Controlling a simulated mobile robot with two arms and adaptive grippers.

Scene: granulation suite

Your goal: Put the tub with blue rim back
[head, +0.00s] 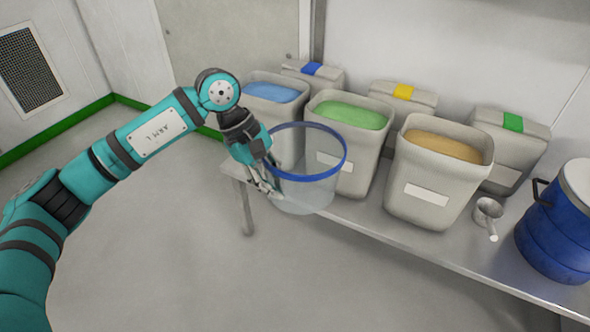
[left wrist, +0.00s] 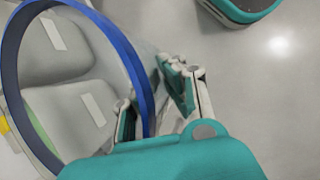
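The clear tub with the blue rim (head: 308,190) is at the front edge of the table, before the blue and green bins. Its base overlaps the edge in the head view; I cannot tell whether it touches the tabletop. My left gripper (head: 268,182) is at the tub's left side, with its fingers on either side of the wall, shut on it. In the left wrist view the blue rim (left wrist: 128,58) passes between the fingers (left wrist: 150,105). My right gripper is not in view.
Bins with blue (head: 271,92), green (head: 346,114) and tan (head: 443,146) contents line the metal table (head: 370,222). Lidded bins stand behind. A metal scoop (head: 488,212) and a blue drum (head: 560,225) are at the right. The floor (head: 170,235) in front is clear.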

